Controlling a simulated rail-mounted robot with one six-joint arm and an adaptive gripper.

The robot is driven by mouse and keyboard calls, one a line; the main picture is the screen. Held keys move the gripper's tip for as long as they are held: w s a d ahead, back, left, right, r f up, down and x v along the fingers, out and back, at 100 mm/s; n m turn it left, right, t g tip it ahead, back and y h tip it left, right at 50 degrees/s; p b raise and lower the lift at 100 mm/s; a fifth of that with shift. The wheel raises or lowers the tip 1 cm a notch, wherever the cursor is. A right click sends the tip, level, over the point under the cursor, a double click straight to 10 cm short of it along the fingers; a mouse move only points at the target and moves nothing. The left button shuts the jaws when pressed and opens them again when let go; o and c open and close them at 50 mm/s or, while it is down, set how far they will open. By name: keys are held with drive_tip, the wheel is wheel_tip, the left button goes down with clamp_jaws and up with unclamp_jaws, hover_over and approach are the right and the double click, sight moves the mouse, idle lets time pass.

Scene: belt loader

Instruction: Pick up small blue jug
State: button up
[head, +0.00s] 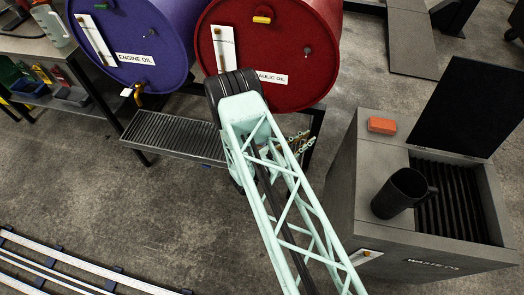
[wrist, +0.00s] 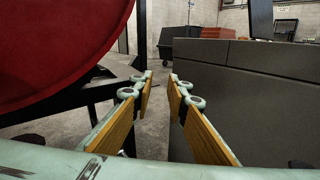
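I cannot make out a clearly blue small jug in either view. A pale container (head: 50,24) with a greenish lower part stands on the bench at the top left of the head view, partly cut off by the frame. A dark, nearly black jug (head: 397,194) with a handle stands on the waste oil box at the right. My gripper (wrist: 160,77) is open, with nothing between its yellow-padded fingers. In the head view it is mostly hidden behind my arm, with its pale green fingers (head: 298,143) just showing near the red drum.
The purple engine oil drum (head: 135,35) and red hydraulic oil drum (head: 270,50) lie above a grated drip tray (head: 172,133). The waste oil box (head: 350,185) has a raised dark lid (head: 468,105) and an orange block (head: 382,125) on top. Rails (head: 70,265) cross the lower left floor.

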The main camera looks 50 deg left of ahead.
drive_tip(key=s+a+f+n+g+y, duration=0.1)
drive_tip(key=s+a+f+n+y, duration=0.2)
drive_tip(key=s+f, duration=0.6)
drive_tip(key=s+a+f+n+g+y, duration=0.1)
drive_tip(key=s+a+f+n+y, duration=0.2)
drive_tip(key=s+f, duration=0.6)
drive_tip(key=shift+s+a+f+n+y, duration=0.15)
drive_tip(key=shift+a+f+n+y, duration=0.3)
drive_tip(key=shift+y, duration=0.75)
drive_tip(key=x, duration=0.8)
drive_tip(key=shift+w+a+b, duration=0.2)
drive_tip(key=shift+w+b, duration=0.05)
drive_tip(key=shift+b, duration=0.15)
drive_tip(key=shift+w+f, duration=0.1)
drive_tip(key=shift+f, duration=0.05)
drive_tip(key=shift+b+x, duration=0.3)
drive_tip(key=shift+x, duration=2.15)
drive_tip(key=shift+f, duration=0.1)
drive_tip(key=shift+c, duration=0.7)
